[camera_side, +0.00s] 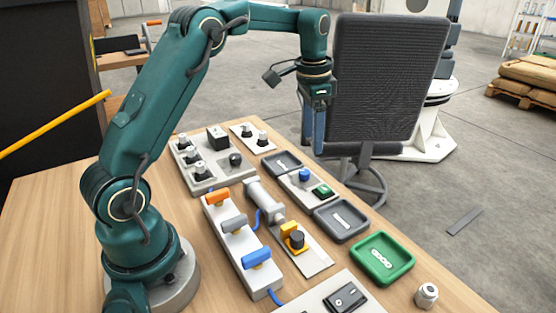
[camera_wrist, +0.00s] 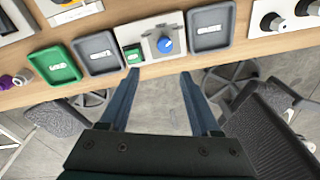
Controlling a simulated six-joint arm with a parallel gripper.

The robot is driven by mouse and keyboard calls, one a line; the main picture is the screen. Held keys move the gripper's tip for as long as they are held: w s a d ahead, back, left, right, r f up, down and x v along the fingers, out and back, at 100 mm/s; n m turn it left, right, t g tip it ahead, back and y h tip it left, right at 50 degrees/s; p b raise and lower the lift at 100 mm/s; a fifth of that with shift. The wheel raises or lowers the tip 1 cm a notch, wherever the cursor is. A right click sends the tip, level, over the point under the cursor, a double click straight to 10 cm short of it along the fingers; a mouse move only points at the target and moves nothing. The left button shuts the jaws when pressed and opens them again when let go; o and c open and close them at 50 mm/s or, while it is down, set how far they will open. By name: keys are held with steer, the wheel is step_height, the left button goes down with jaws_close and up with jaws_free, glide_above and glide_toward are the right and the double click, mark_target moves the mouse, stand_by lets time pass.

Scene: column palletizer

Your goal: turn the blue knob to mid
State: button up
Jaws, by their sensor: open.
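The blue knob (camera_side: 305,175) stands on a small pale panel (camera_side: 291,184) near the far edge of the table, beside a green switch (camera_side: 322,190). In the wrist view the blue knob (camera_wrist: 165,45) shows a white pointer mark on its face; the exact setting is too small to read. My gripper (camera_side: 319,150) hangs pointing down above the table's far edge, apart from the knob. In the wrist view my gripper (camera_wrist: 158,76) has its two blue fingers spread wide with nothing between them, and the knob lies beyond the fingertips.
Grey trays (camera_side: 342,221) (camera_side: 283,164) flank the knob panel, with a green tray (camera_side: 382,258) nearer. A panel of black knobs (camera_side: 207,179) and a block with orange, grey and blue levers (camera_side: 240,250) stand on the table. An office chair (camera_side: 388,80) stands close behind my gripper.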

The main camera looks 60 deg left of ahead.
steer(key=g, duration=0.1)
glide_above(305, 171)
steer(key=shift+n, duration=0.3)
step_height(305, 171, down, 5)
steer(key=shift+s+f, duration=0.1)
steer(key=shift+s, duration=0.05)
steer(key=shift+f, duration=2.05)
jaws_close()
